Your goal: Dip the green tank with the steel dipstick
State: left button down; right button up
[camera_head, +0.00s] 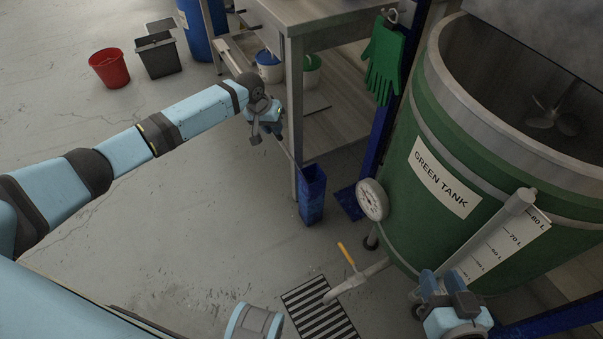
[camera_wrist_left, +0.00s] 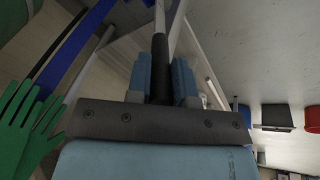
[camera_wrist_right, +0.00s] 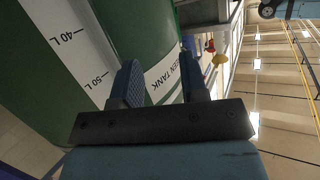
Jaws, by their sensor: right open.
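The green tank (camera_head: 400,210) stands at the right with an open top, a label and a level scale (camera_head: 505,243). My left gripper (camera_head: 265,128) is left of the tank, near the bench leg. In the left wrist view its fingers (camera_wrist_left: 162,80) are closed on the black handle (camera_wrist_left: 160,62) of the steel dipstick (camera_wrist_left: 160,18). In the head view the dipstick's thin rod (camera_head: 288,153) slants toward the blue holder (camera_head: 312,195); whether its tip is inside is unclear. My right gripper (camera_head: 448,290) is open and empty beside the tank's level scale, also close in the right wrist view (camera_wrist_right: 160,85).
A dial gauge (camera_head: 372,200) and a yellow-handled drain valve (camera_head: 347,256) stick out from the tank. Green gloves (camera_head: 385,60) hang beside it. A bench (camera_head: 310,15) stands behind. A stirrer (camera_head: 553,118) shows inside the tank.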

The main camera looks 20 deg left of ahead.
pick_arm(q)
jog(key=shift+r+p, duration=0.4)
jog(key=shift+p, duration=0.05)
jog(key=shift+s+a+r+p, duration=0.1)
jog(key=shift+r+p, duration=0.2)
jog(key=shift+p, duration=0.1)
jog(key=shift+r+p, duration=0.25)
jog(key=shift+p, duration=0.05)
jog(key=shift+p+v, duration=0.8)
jog(key=shift+p, duration=0.25)
jog(key=shift+s+a+r+p, duration=0.1)
jog(key=shift+a+r+p, duration=0.05)
jog(key=shift+r+p, duration=0.25)
jog(key=p+v, duration=2.2)
jog(key=p, duration=0.5)
jog(key=shift+s+a+r, duration=0.15)
jog(key=shift+s+r, duration=0.1)
jog(key=shift+s, duration=0.05)
pick_arm(e)
jog(key=s+d+r+g+h, duration=0.1)
jog(key=d+r, duration=0.1)
jog(key=r, duration=0.5)
jog(key=s+d+r+g+h, duration=0.1)
jog(key=s+d+r, duration=0.1)
jog(key=r, duration=0.5)
jog(key=shift+d+r+g, duration=0.25)
jog(key=shift+r+g, duration=0.1)
jog(key=shift+g, duration=0.05)
